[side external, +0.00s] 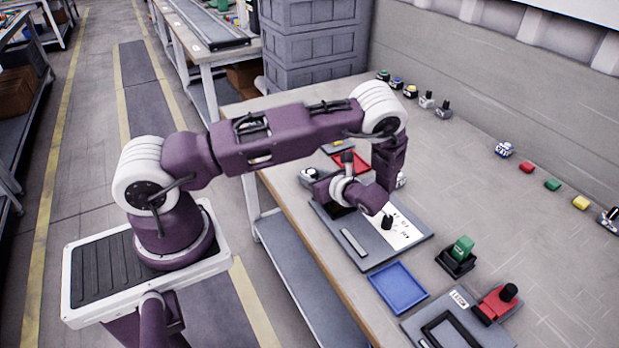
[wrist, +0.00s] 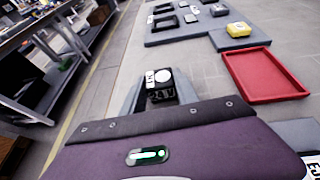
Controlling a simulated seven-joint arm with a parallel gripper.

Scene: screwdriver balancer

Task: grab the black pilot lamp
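A small black cylinder-topped piece (side external: 387,222) stands on the grey board with the white sheet; I cannot tell for sure whether it is the black pilot lamp. A dark block with a white round top and white label (side external: 312,173) sits near the table's near edge. It shows just beyond my purple wrist in the wrist view (wrist: 160,86), with grey shapes on both sides.
A red tray (wrist: 265,75) lies to the right in the wrist view, with a yellow block (wrist: 238,29) beyond it. A blue tray (side external: 398,287), green block (side external: 461,249) and red block with black top (side external: 497,304) stand towards the front. Several small pieces line the wall.

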